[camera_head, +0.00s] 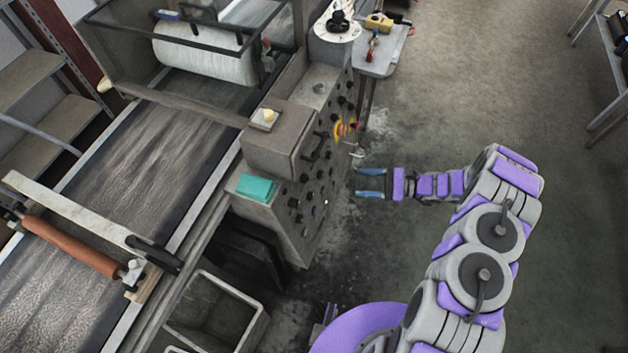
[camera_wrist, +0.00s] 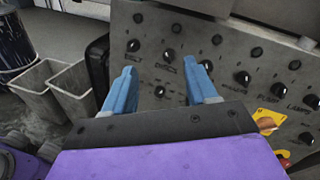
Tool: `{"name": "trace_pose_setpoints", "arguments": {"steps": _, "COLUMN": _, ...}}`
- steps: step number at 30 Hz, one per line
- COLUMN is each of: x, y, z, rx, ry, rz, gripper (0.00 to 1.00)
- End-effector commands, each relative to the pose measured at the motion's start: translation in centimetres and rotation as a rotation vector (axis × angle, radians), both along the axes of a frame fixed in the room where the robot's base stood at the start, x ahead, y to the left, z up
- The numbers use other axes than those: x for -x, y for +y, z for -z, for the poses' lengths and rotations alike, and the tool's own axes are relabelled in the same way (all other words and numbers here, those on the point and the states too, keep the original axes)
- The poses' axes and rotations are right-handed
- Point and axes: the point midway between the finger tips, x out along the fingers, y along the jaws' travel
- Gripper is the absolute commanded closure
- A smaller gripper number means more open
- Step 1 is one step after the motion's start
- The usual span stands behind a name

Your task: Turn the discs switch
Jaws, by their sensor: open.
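The grey control panel (camera_head: 315,210) stands on the side of the conveyor machine and also shows in the wrist view (camera_wrist: 225,35). In the wrist view the discs switch (camera_wrist: 168,54) is a black knob with its label just below it, second from the left in a row of knobs. My gripper (camera_head: 358,183) is beside the panel in the head view. In the wrist view its blue fingers (camera_wrist: 162,82) are open and empty, apart from the panel, with the discs switch showing between and just beyond their tips. I cannot pick out the discs switch in the head view.
The belt knob (camera_wrist: 133,45) is just left of the discs switch; the pump (camera_wrist: 278,89) and lamps (camera_wrist: 311,101) knobs are to the right. A yellow part (camera_wrist: 268,121) sits low on the panel. Grey bins (camera_wrist: 40,88) stand at left. The floor (camera_head: 430,120) behind my gripper is clear.

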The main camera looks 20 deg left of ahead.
Motion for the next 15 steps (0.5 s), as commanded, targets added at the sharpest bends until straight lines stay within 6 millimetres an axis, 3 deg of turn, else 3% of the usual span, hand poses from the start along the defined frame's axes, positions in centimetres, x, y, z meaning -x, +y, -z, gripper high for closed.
{"name": "trace_pose_setpoints", "arguments": {"steps": 1, "x": -0.1, "y": -0.2, "z": 1.8, "rx": -0.013, "ry": 0.021, "rz": 0.028, "gripper": 0.43}}
{"name": "trace_pose_setpoints", "arguments": {"steps": 6, "x": -0.5, "y": -0.8, "z": 5.4, "rx": -0.048, "ry": 0.062, "rz": 0.1, "gripper": 0.43}}
{"name": "trace_pose_setpoints", "arguments": {"steps": 15, "x": -0.7, "y": -0.3, "z": 7.1, "rx": -0.066, "ry": 0.079, "rz": 0.138, "gripper": 0.43}}
